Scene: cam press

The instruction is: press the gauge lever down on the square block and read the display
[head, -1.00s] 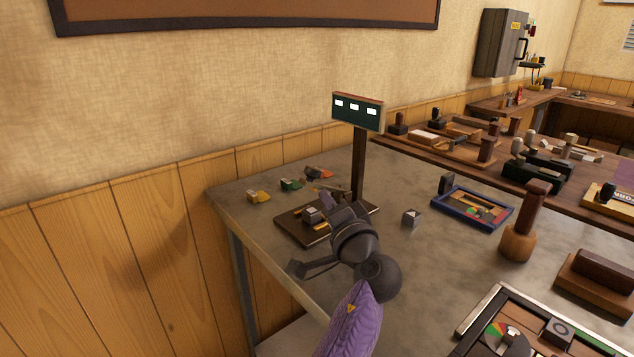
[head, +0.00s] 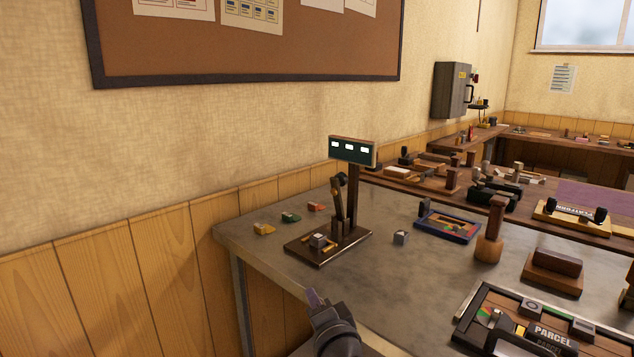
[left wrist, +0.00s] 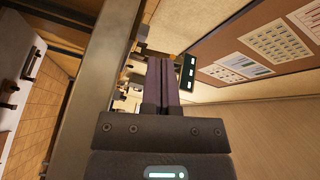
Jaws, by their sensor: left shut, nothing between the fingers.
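The gauge stands on a dark wooden base (head: 352,247) near the table's far left corner. A small square block (head: 318,240) sits on the base. The gauge lever (head: 337,203) stands raised, nearly upright, with a dark knob at its top. Behind it a post carries the display (head: 352,151), which shows three lit white windows; their content is too small to read. The display also shows in the left wrist view (left wrist: 187,73). My left gripper (head: 313,298) is shut and empty, in front of the base and apart from the lever. My right gripper is not in view.
A loose small cube (head: 400,238) lies right of the base. Small coloured pieces (head: 290,217) lie behind it. A blue-framed tray (head: 447,225), a wooden-handled stamp (head: 490,235) and a parcel board (head: 520,330) stand to the right. The table edge is at the left.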

